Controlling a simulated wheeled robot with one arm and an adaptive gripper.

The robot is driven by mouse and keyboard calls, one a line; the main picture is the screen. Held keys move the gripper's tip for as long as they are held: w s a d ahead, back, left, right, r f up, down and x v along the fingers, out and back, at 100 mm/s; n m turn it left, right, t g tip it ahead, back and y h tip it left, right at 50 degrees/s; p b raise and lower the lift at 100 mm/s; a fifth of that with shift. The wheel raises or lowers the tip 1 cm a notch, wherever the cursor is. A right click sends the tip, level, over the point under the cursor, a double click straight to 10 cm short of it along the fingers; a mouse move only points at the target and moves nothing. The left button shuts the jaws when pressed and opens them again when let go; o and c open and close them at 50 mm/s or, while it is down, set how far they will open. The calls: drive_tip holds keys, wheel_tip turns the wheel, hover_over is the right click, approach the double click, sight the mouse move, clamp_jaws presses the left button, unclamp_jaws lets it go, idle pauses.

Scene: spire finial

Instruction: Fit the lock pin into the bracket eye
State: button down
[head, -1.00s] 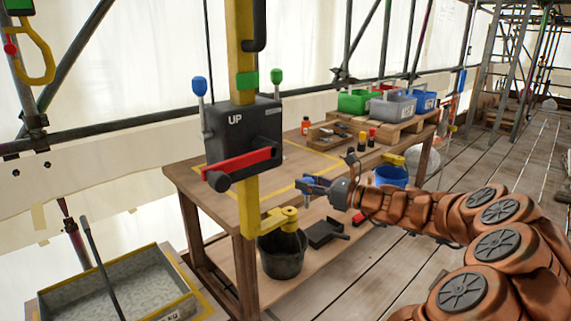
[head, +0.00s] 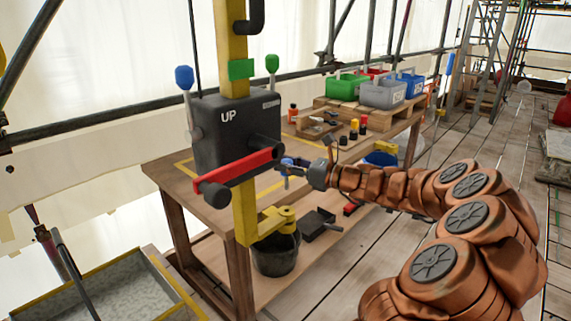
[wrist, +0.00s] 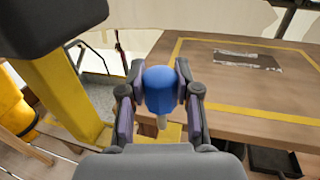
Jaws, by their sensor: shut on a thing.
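My gripper (head: 289,165) is shut on a lock pin with a blue head (wrist: 160,88). In the wrist view the head sits between both fingers and a short pale shank shows below it. The yellow bracket (head: 266,224) sticks out from the lower part of the yellow post, with its round eye (head: 286,212) at the outer end. The gripper and pin are above the eye and apart from it. In the wrist view, yellow bracket metal (wrist: 172,132) shows below the pin, but the gripper hides most of it and I cannot see the hole.
The black UP box (head: 235,135) with its red lever (head: 238,168) stands close left of my gripper. Blue-topped (head: 184,78) and green-topped (head: 272,65) pins rise beside it. The workbench (head: 165,175) lies behind; a black bucket (head: 275,255) stands below the bracket.

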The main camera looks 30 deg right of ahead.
sight(287, 183)
drive_tip(key=shift+r+p, duration=0.1)
drive_tip(key=shift+p, duration=0.25)
drive_tip(key=shift+s+f+b, duration=0.1)
drive_tip(key=shift+f+b, duration=0.95)
drive_tip(key=shift+f, duration=1.95)
drive_tip(key=shift+p, duration=1.25)
wheel_tip(287, 183, down, 6)
drive_tip(key=b, duration=0.1)
drive_tip(key=shift+f+b, duration=0.15)
drive_tip(key=shift+b, duration=0.15)
idle(2.2)
drive_tip(key=c, duration=0.7)
unclamp_jaws()
drive_tip(key=shift+c, duration=0.2)
